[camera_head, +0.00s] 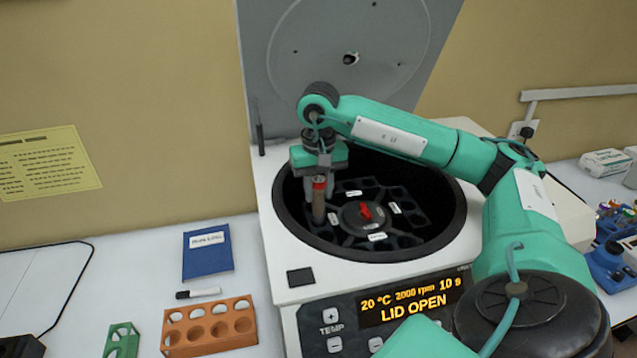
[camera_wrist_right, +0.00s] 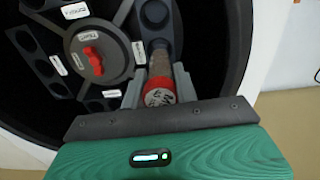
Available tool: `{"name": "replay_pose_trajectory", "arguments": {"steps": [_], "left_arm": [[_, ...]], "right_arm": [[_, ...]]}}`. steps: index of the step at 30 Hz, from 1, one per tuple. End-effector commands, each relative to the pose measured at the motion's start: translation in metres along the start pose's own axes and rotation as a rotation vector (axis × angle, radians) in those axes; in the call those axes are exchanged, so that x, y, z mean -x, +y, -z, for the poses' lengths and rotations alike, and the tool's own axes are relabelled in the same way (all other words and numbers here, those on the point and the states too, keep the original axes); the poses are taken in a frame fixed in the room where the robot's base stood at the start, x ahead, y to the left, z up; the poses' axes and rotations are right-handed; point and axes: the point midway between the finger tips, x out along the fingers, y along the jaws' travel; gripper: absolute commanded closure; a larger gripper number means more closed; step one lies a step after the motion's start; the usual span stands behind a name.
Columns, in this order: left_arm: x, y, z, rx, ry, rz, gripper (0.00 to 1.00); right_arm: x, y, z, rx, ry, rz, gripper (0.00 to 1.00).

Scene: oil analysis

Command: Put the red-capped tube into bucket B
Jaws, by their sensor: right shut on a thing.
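The red-capped tube (camera_head: 319,201) is upright inside the open centrifuge bowl, at its left side in the head view. My right gripper (camera_head: 318,183) is shut on it near the red cap. In the right wrist view the tube (camera_wrist_right: 160,75) points down toward a rotor bucket, its red cap between the fingers of my right gripper (camera_wrist_right: 158,88). I cannot tell whether its lower end is inside a hole. The rotor (camera_head: 350,240) carries several labelled buckets around a hub with a red knob (camera_head: 365,211); the labels are too small to read surely. My left gripper is not in view.
The centrifuge lid (camera_head: 345,50) stands open behind the bowl; its display reads LID OPEN. An orange rack (camera_head: 208,328), a green rack (camera_head: 122,340), a blue notebook (camera_head: 207,252) and a marker (camera_head: 198,292) lie left. Blue racks with coloured caps (camera_head: 612,240) stand far right.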

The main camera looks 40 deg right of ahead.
Motion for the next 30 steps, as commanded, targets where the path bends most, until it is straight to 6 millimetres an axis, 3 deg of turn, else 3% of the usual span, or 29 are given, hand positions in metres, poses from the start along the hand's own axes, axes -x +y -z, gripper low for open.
{"name": "replay_pose_trajectory", "arguments": {"steps": [12,30], "left_arm": [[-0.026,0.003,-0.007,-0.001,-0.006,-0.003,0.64],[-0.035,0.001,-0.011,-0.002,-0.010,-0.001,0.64]], "right_arm": [[-0.045,0.000,0.000,0.000,0.001,0.000,0.93],[-0.054,0.000,0.000,0.000,0.001,0.001,0.93]]}}
